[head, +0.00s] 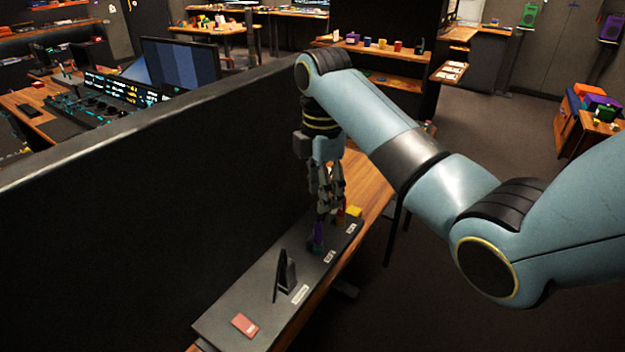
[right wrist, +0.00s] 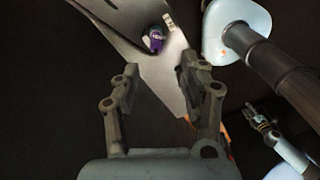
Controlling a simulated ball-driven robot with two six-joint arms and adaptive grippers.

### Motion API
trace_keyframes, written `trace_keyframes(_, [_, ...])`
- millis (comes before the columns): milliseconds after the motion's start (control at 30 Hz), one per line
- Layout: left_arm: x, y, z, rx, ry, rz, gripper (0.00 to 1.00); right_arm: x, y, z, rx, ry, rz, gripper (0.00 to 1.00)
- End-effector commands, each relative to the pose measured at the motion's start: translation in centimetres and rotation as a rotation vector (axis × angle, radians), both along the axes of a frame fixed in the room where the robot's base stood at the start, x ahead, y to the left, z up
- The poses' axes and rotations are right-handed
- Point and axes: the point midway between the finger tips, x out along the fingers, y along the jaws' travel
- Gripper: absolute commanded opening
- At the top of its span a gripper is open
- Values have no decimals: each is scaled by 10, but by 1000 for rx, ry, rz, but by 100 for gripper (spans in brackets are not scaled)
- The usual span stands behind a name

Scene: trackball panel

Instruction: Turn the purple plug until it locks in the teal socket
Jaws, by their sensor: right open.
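The purple plug (head: 318,231) stands on the dark panel, just under my right gripper (head: 324,212) in the head view. In the right wrist view the plug (right wrist: 156,40) shows its purple top, beyond the fingertips and apart from them. The right gripper (right wrist: 155,75) is open, with its two fingers spread and nothing between them. A small teal patch at the plug's foot, the socket (head: 314,248), shows in the head view; how the plug sits in it is too small to tell. My left gripper (right wrist: 264,124) appears small at the right of the right wrist view; its jaws are unclear.
On the panel (head: 228,310) are a red block (head: 245,325), a black upright piece (head: 286,272) and a yellow piece (head: 353,211). White labels line its front edge. A tall dark partition (head: 150,220) stands close behind.

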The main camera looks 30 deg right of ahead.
Motion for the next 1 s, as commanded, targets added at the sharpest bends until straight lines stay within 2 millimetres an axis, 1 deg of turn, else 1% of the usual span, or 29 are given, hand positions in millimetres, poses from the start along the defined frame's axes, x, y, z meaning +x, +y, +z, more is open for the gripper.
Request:
trace_keyframes(67, [-1,3,0,4,1,-2,36,7,0,5,0,-14,-1,44])
trace_keyframes(167, [-4,7,2,8,5,-3,36,8,0,-1,0,-16,-2,44])
trace_keyframes(267, [-6,9,4,12,8,-3,36,7,0,-15,0,-13,-2,44])
trace_keyframes(500, [-4,6,7,6,6,-2,36,7,0,-62,0,-13,-2,44])
trace_keyframes(600, [-3,3,7,3,5,-1,36,7,0,-79,0,-14,-2,44])
trace_keyframes(700, [-3,1,7,2,5,0,36,7,0,-91,0,-15,-2,44])
trace_keyframes(833, [-3,1,7,2,4,0,36,7,0,-99,0,-16,-2,44])
trace_keyframes(1000, [-2,2,7,2,2,-1,36,7,0,-101,0,-17,-2,44])
